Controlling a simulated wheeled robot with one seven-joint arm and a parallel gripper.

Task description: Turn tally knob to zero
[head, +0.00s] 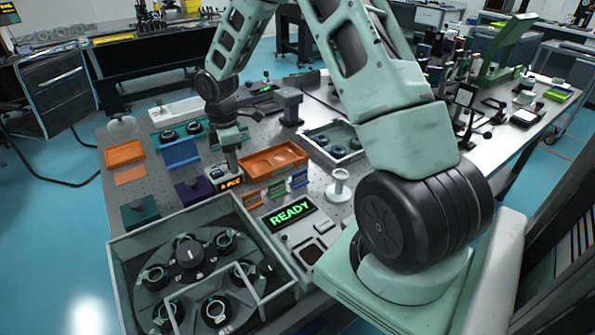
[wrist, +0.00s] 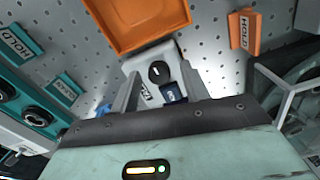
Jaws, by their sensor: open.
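The tally box (wrist: 137,66) is a small pale housing with a round black knob (wrist: 159,72) bearing a white mark. A small dark blue window (wrist: 172,94) sits beside the knob. My gripper (wrist: 161,84) is open, with its fingers on either side of the knob in the wrist view; I cannot tell whether they touch it. In the head view my gripper (head: 230,152) points down over the box, whose lit orange display (head: 230,183) is too small to read surely. The knob is hidden there.
An orange tray (head: 272,160) stands close to the right of the box. A READY sign (head: 290,211) and a walled carousel (head: 190,251) are in front. Small HOLD plates stand nearby.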

